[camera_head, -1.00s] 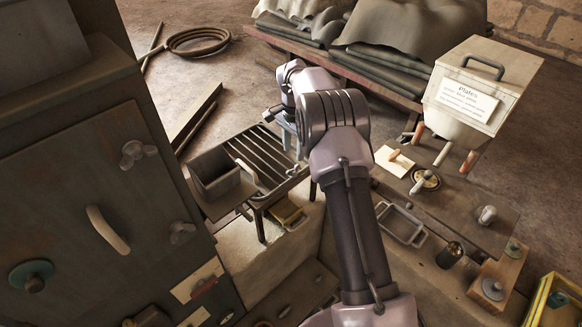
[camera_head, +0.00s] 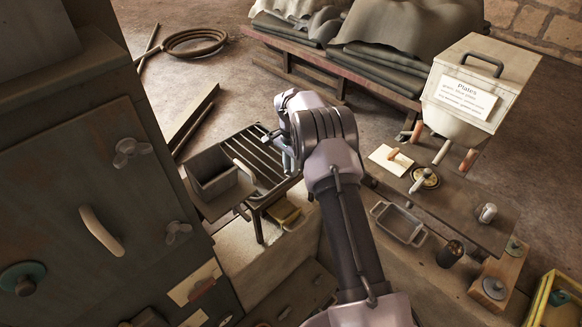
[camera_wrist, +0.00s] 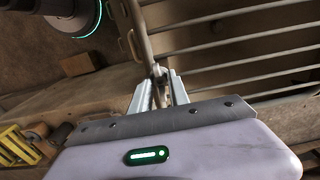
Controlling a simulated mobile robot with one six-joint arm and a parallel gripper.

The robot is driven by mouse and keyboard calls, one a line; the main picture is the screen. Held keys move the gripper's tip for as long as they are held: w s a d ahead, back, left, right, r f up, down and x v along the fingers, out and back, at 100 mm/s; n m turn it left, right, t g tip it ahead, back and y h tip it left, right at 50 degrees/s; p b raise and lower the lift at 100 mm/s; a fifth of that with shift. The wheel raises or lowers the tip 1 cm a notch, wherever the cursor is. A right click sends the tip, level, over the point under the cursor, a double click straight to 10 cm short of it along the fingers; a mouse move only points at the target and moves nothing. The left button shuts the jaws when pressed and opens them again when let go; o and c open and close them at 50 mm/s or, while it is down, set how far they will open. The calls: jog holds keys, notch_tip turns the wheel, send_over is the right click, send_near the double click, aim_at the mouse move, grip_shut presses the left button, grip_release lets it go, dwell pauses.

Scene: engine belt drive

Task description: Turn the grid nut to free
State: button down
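The slatted metal grid (camera_head: 262,160) stands on dark legs at the middle left in the head view, and its bars (camera_wrist: 245,48) fill the upper right of the wrist view. A small metal piece that looks like the grid nut (camera_wrist: 157,70) sits at the grid's near frame. My gripper (camera_wrist: 161,77) is at this piece, with one finger on each side of it. A narrow gap shows between the fingers; whether they press on the piece is unclear. In the head view my gripper (camera_head: 288,160) is at the grid's right end, its fingertips hard to make out.
A grey open box (camera_head: 213,178) is at the grid's left end. A dark cabinet (camera_head: 85,200) with wing knobs and a handle fills the left.

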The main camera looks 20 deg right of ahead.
jog(key=shift+n, duration=0.3)
jog(key=n, duration=0.3)
jog(key=shift+n, duration=0.4)
jog(key=n, duration=0.4)
jog(key=n+p, duration=0.1)
jog(key=n, duration=0.4)
jog(key=shift+r, duration=0.1)
jog(key=shift+n, duration=2.2)
jog(key=c, duration=1.3)
grip_release()
jog(key=shift+o, duration=0.2)
